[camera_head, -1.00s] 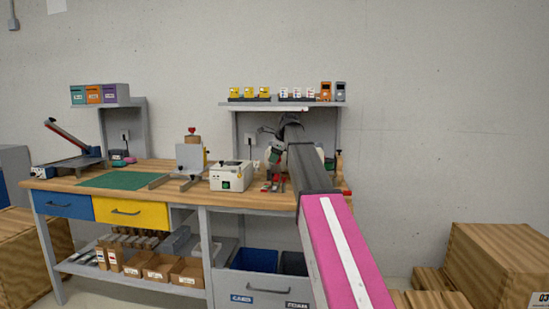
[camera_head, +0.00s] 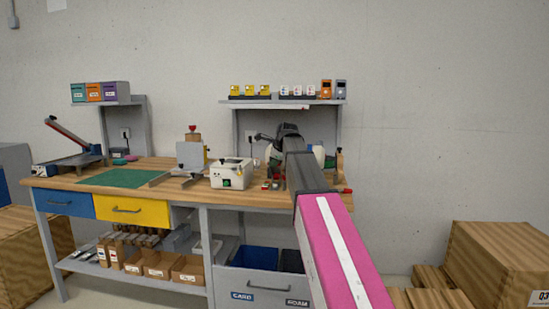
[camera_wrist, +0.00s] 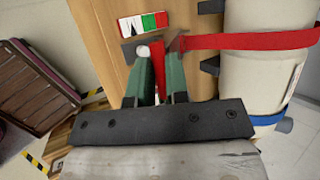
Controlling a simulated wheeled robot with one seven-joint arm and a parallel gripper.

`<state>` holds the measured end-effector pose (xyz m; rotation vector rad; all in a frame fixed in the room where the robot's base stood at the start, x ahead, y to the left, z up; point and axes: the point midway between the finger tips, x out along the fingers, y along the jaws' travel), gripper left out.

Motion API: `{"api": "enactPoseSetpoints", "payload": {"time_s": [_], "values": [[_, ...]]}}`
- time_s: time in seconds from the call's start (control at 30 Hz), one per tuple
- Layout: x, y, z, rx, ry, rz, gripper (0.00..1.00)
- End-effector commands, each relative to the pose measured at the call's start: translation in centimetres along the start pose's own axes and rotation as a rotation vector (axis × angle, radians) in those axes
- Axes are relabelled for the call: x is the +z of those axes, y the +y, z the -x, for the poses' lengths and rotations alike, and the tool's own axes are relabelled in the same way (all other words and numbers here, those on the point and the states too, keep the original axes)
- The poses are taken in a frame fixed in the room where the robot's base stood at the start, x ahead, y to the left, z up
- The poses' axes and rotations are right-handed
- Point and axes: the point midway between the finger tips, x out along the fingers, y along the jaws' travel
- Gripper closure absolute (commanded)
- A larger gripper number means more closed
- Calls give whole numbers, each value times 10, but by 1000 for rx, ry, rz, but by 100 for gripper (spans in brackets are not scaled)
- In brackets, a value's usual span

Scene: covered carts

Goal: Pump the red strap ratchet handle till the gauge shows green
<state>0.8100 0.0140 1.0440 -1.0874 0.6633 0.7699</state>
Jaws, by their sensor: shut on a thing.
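In the wrist view my gripper (camera_wrist: 159,66) has its green fingers closed around the red ratchet handle (camera_wrist: 158,84), which shows as a narrow red strip between them. The red strap (camera_wrist: 250,42) runs right from the ratchet across a white cylinder (camera_wrist: 262,75). The gauge (camera_wrist: 144,24), with white, green and red fields, sits just beyond the fingertips. A dark pointer seems to lie on its white field, left of the green; it is small and hard to read. In the head view my arm hides most of the ratchet and the gripper.
The wooden bench (camera_head: 170,192) carries a white box device (camera_head: 231,174) left of my arm and a green mat (camera_head: 118,178) farther left. A shelf (camera_head: 285,102) with small devices is above. A blue band (camera_wrist: 268,118) circles the cylinder.

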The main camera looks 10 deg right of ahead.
Motion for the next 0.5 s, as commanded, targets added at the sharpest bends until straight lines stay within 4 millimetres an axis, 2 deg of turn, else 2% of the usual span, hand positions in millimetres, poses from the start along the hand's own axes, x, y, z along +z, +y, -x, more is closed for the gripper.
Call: {"api": "enactPoseSetpoints", "payload": {"time_s": [0.03, 0.1, 0.5], "values": [[-2, 15, 1, -39, 0, 17, 100], [-2, 24, -1, -101, 0, 43, 100], [-11, 66, -23, -427, 1, 179, 100]]}}
